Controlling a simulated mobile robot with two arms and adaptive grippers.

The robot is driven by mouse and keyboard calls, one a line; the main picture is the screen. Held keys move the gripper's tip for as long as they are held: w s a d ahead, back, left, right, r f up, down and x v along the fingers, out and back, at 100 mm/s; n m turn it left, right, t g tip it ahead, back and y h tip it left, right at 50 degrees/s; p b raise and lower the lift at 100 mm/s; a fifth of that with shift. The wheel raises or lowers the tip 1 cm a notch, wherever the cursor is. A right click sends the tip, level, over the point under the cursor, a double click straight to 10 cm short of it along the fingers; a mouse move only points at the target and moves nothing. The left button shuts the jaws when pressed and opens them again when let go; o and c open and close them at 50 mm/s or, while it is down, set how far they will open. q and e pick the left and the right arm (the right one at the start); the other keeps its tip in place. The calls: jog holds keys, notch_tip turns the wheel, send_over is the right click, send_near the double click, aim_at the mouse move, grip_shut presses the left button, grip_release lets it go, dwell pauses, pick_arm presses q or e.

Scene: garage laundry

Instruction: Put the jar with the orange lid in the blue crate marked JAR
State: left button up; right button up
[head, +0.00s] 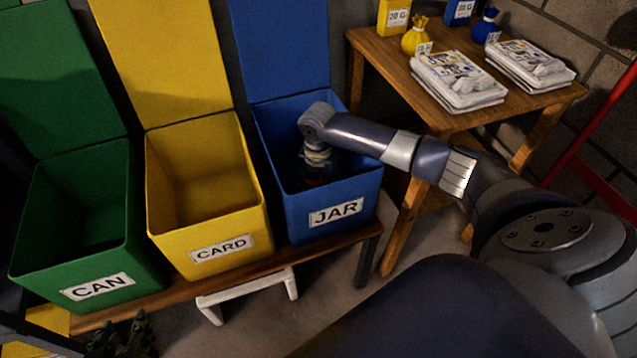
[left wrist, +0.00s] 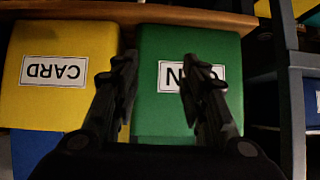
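The blue crate marked JAR (head: 335,212) stands on a wooden bench in the head view, its blue lid raised behind it. My right arm reaches over its right rim, and my right gripper (head: 318,178) points down inside the crate. Its fingers are dark against the shaded interior, so whether they are open or hold anything is unclear. I cannot make out the jar with the orange lid in either view. My left gripper (head: 122,338) is low at the front left, below the green crate. In the left wrist view its two fingers (left wrist: 160,62) are apart with nothing between them.
The yellow CARD crate (head: 222,250) and green CAN crate (head: 97,288) stand left of the blue one, lids open. A wooden table (head: 385,65) at right holds newspaper stacks (head: 455,80), pouches and boxes. A white step stool (head: 245,290) is under the bench.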

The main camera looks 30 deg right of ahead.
jog(key=shift+r, duration=0.1)
jog(key=shift+r, duration=0.65)
notch_tip(320, 180, up, 6)
jog(key=shift+f+p, duration=0.2)
jog(key=shift+p, duration=0.85)
notch_tip(320, 180, up, 3)
jog(key=shift+f+p, duration=0.1)
jog(key=shift+p, duration=0.35)
notch_tip(320, 180, up, 2)
jog(key=shift+r, duration=0.1)
jog(key=shift+r+p, duration=0.3)
pick_arm(q)
jog(key=s+a+f+g, duration=0.2)
jog(key=s+g, duration=0.1)
jog(key=s, duration=0.3)
jog(key=s+a+f+g+y, duration=0.1)
jog(key=s+a+f+g, duration=0.1)
jog(key=s, duration=0.4)
jog(key=shift+f+g+y, duration=0.15)
jog(key=shift+g+y, duration=0.15)
jog(key=shift+g, duration=0.5)
jog(key=shift+d, duration=0.1)
